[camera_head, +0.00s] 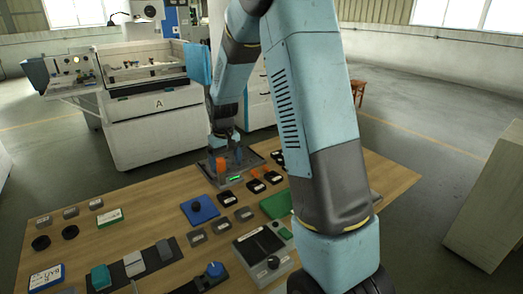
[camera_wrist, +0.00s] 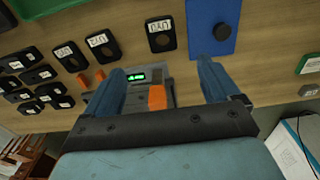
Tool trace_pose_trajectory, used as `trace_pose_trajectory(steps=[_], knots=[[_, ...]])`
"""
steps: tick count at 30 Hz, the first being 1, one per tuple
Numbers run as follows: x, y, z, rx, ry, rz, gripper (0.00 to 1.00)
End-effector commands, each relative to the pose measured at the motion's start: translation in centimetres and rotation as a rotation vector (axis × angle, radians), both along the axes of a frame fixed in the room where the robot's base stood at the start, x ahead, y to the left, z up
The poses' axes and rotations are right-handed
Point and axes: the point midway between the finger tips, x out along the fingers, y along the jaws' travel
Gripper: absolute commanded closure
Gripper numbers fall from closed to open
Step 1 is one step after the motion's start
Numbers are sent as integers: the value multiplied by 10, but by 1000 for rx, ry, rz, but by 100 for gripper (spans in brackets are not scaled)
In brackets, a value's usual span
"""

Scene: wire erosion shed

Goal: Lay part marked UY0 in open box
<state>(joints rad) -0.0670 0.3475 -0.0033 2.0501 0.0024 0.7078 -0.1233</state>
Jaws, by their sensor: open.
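My gripper (camera_wrist: 162,72) is open and empty, its two blue fingers spread above the table; in the head view it hangs over the far edge area (camera_head: 230,158). Black parts with white labels lie on the table: one (camera_wrist: 161,38) lies just beyond and between the fingertips, with a second (camera_wrist: 103,48) and a third (camera_wrist: 70,58) to its left. Their labels are inverted and too small to tell surely which reads UY0. A green tray-like box (camera_wrist: 38,8) shows at the upper left, partly cut off; in the head view my arm partly hides it (camera_head: 274,206).
A blue box (camera_wrist: 213,40) with a dark knob lies right of the nearest black part. A grey device with a green display (camera_wrist: 137,77) and an orange post (camera_wrist: 157,97) stands below the fingers. Several more black parts (camera_wrist: 38,75) lie left. Clear wood (camera_head: 140,200) shows at the left.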

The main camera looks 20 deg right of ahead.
Motion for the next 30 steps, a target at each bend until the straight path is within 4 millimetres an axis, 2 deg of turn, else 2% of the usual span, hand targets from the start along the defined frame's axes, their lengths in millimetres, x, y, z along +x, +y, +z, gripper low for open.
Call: trace_pose_trajectory(steps=[1, 3, 15, 21, 30], knots=[[-7, -2, 16, 2, -19, -6, 11], [-16, -4, 33, 4, -38, -14, 11], [-81, -15, 120, 13, -142, -56, 11], [-118, -21, 154, 18, -196, -77, 11], [-178, -28, 192, 26, -275, -110, 11]])
